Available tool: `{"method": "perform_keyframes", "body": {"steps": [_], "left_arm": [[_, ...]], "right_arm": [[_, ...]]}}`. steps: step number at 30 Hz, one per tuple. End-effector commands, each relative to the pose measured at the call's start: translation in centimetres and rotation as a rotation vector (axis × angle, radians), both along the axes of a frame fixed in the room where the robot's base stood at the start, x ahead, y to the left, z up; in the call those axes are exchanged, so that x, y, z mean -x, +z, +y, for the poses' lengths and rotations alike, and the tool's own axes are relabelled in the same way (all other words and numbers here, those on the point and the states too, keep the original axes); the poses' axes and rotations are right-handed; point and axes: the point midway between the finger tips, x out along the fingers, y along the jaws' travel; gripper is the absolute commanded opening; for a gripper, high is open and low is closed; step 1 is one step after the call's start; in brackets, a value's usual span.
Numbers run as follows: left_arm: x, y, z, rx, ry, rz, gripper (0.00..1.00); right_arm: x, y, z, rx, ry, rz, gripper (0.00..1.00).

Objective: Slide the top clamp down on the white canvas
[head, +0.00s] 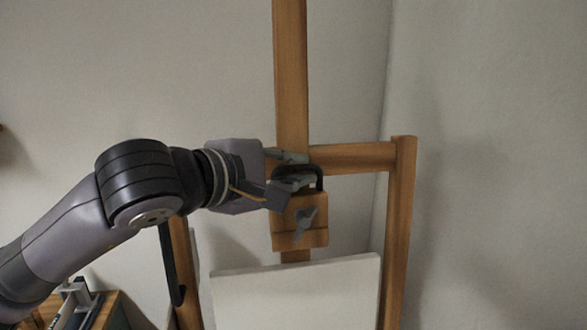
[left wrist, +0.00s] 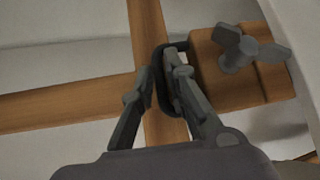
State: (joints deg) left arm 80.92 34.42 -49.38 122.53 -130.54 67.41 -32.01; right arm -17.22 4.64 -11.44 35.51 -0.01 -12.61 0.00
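The top clamp (head: 312,236) is a wooden block with a grey wing knob and a black loop handle (head: 319,176). It sits on the easel's wooden mast, a little above the upper edge of the white canvas (head: 300,295). My left gripper (head: 291,170) comes in from the left at the handle. The clamp block also shows there (left wrist: 225,85). My right gripper is not in view.
The easel has a wooden crossbar (head: 352,158) behind the clamp and a right upright (head: 399,230). A wooden piece of furniture (head: 108,313) with items on it stands at the lower left. The space right of the easel is free up to the wall.

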Motion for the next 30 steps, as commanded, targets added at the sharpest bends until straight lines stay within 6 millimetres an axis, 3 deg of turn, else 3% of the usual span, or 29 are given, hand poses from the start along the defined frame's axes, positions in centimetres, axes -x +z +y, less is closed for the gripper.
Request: {"method": "perform_keyframes", "body": {"steps": [5,25,30], "left_arm": [[0.0,0.0,0.0,0.000,0.000,0.000,0.00],[0.0,0.0,0.0,-0.002,-0.001,-0.002,0.00],[0.1,-0.7,0.0,-0.003,-0.001,-0.002,0.00]], "right_arm": [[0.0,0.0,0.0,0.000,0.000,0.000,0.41],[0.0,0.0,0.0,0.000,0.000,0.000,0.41],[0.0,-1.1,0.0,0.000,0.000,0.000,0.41]]}}
